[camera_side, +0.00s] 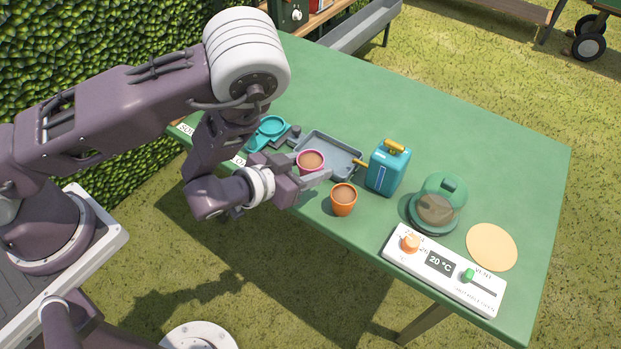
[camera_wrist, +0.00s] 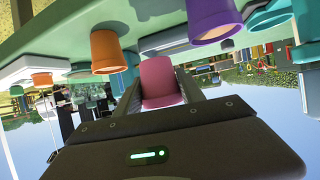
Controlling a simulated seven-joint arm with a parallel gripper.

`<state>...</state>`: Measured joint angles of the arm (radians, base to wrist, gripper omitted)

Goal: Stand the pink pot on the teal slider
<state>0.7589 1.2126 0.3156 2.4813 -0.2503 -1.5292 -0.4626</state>
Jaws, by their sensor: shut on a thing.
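The pink pot (camera_side: 310,158), filled with brown soil, is upright between the fingers of my gripper (camera_side: 313,178). My gripper is shut on it, and the pot appears raised off the table. In the wrist view, which is upside down, the pink pot (camera_wrist: 161,80) sits between both fingers. The teal slider (camera_side: 268,131) has a round ring-like top and lies left of and behind the pot in the side view, near the grey tray. Nothing shows standing on it. My arm hides part of the table beside it.
A grey tray (camera_side: 345,148) lies just behind the pot. An orange pot (camera_side: 343,202) stands close by on the right. A teal watering can (camera_side: 388,170), a green cloche (camera_side: 443,190) and a control panel (camera_side: 440,270) stand further right. The wrist view shows a purple pot (camera_wrist: 212,22).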

